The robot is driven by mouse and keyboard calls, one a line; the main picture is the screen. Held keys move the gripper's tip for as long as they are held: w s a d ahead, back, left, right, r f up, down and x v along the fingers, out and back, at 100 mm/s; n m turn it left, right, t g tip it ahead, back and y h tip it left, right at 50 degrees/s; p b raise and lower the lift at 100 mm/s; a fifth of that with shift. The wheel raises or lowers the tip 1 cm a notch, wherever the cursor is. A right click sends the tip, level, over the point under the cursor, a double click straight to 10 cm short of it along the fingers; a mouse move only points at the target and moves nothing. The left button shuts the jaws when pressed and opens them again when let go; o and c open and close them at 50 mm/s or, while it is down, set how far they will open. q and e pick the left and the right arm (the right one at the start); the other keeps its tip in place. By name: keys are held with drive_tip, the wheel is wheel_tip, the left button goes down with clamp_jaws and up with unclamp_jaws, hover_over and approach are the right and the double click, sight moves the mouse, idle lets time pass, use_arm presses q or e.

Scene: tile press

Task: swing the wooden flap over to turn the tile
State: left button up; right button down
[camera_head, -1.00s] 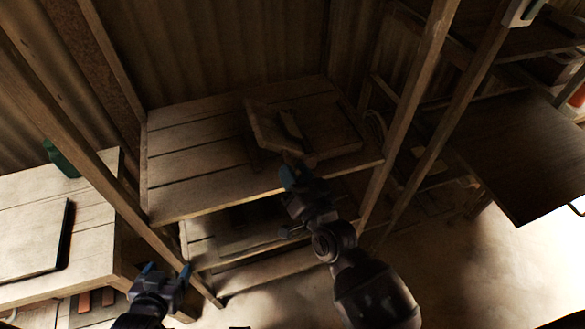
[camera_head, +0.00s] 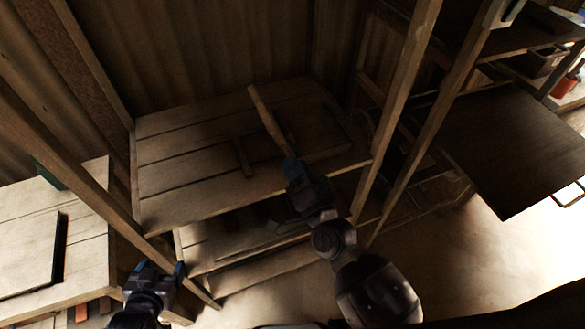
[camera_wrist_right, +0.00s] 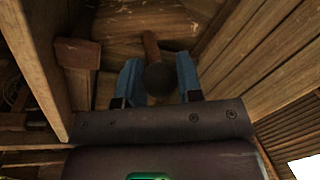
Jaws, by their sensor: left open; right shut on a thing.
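The wooden flap (camera_head: 268,115) stands raised above the slatted table in the head view, seen almost edge-on as a narrow strip. My right gripper (camera_head: 291,163) is at its near end. In the right wrist view my right gripper (camera_wrist_right: 158,80) has its blue fingers on either side of a dark round knob (camera_wrist_right: 160,78), with a brown rod (camera_wrist_right: 150,44) behind it. It is shut on this handle. My left gripper (camera_head: 158,268) is open and empty, low at the left, away from the flap. I cannot make out the tile.
The slatted table (camera_head: 175,150) carries a short wooden strip (camera_head: 243,158) left of the flap. Wooden posts (camera_head: 397,110) flank the table. Another table (camera_head: 85,245) stands at the left, and a dark board (camera_head: 515,145) is at the right.

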drive_tip(key=w+d+m+h, duration=0.2)
drive_tip(key=d+m, duration=0.4)
drive_tip(key=m, duration=0.6)
drive_tip(key=shift+r+t+h, duration=0.25)
drive_tip(key=shift+t+h, duration=0.15)
drive_tip(key=shift+h, duration=0.1)
idle(0.5)
drive_tip(key=c, duration=0.8)
unclamp_jaws()
drive_tip(key=shift+d+f, duration=0.1)
